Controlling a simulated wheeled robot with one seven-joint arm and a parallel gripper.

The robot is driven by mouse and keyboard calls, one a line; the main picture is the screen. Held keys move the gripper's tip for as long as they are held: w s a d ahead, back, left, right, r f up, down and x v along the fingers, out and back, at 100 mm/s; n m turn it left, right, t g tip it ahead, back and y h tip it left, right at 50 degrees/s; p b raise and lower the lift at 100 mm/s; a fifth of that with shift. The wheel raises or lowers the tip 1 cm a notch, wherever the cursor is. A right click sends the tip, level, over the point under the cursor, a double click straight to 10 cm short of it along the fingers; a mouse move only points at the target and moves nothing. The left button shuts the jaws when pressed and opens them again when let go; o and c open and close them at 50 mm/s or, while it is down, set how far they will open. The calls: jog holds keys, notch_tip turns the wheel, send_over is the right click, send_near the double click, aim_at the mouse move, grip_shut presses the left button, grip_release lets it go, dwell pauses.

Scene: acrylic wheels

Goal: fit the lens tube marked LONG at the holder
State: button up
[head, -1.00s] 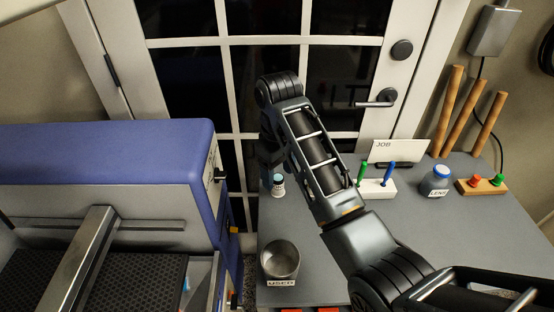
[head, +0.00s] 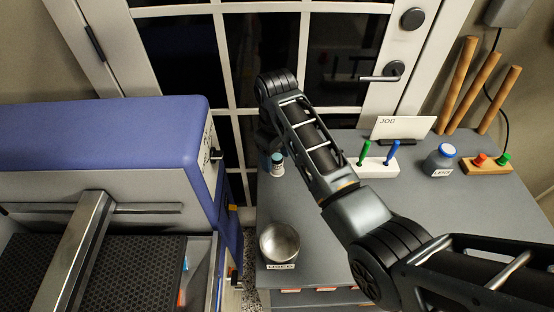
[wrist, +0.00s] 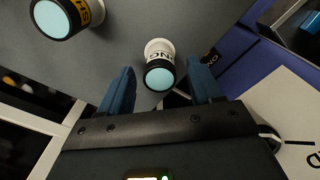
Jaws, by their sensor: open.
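A white lens tube (wrist: 159,56) with a pale blue lens face stands on the grey bench top. The part of its black marking that shows reads "NG". In the wrist view it lies between the two blue fingers of my open gripper (wrist: 160,72), with a gap on each side. In the head view the small white tube (head: 277,170) shows at the bench's left edge, beside my arm, which largely hides the gripper. A second, dark tube (wrist: 62,18) with a yellow band lettered "SH" stands at the wrist view's upper left. I cannot make out the holder.
A blue machine (head: 100,135) with an open honeycomb bed (head: 30,265) and a metal beam (head: 80,250) stands left of the bench. A metal USED cup (head: 280,243) is near the bench's left edge. A pen stand (head: 374,168), JOB card (head: 402,128) and LENS jar (head: 440,160) are right.

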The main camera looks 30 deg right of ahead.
jog(key=shift+f, duration=0.2)
jog(key=c, duration=1.1)
jog(key=shift+r, duration=0.1)
jog(key=shift+c, duration=0.2)
